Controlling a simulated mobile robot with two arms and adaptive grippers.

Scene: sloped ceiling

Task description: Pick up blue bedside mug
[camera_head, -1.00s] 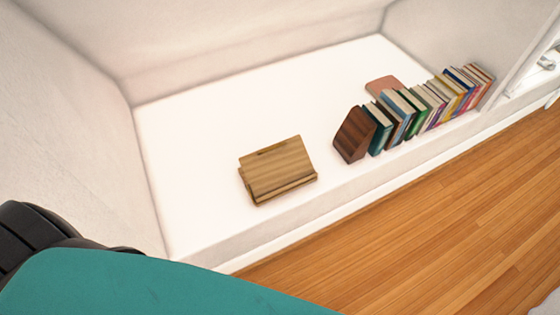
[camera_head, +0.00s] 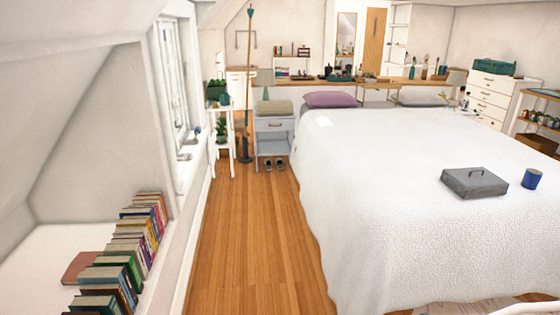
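A blue mug (camera_head: 531,179) stands upright on the white bed (camera_head: 400,215) at the right of the head view. It is close to the right edge of the picture, just right of a grey flat box with a handle (camera_head: 474,182). The mug and the box look apart, with a small gap between them. Neither of my grippers shows in the head view now.
A strip of wooden floor (camera_head: 246,240) runs clear between the bed and the low white ledge with a row of books (camera_head: 140,240) at left. A grey nightstand (camera_head: 273,135), shoes (camera_head: 275,165) and a white plant stand (camera_head: 221,145) are at its far end.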

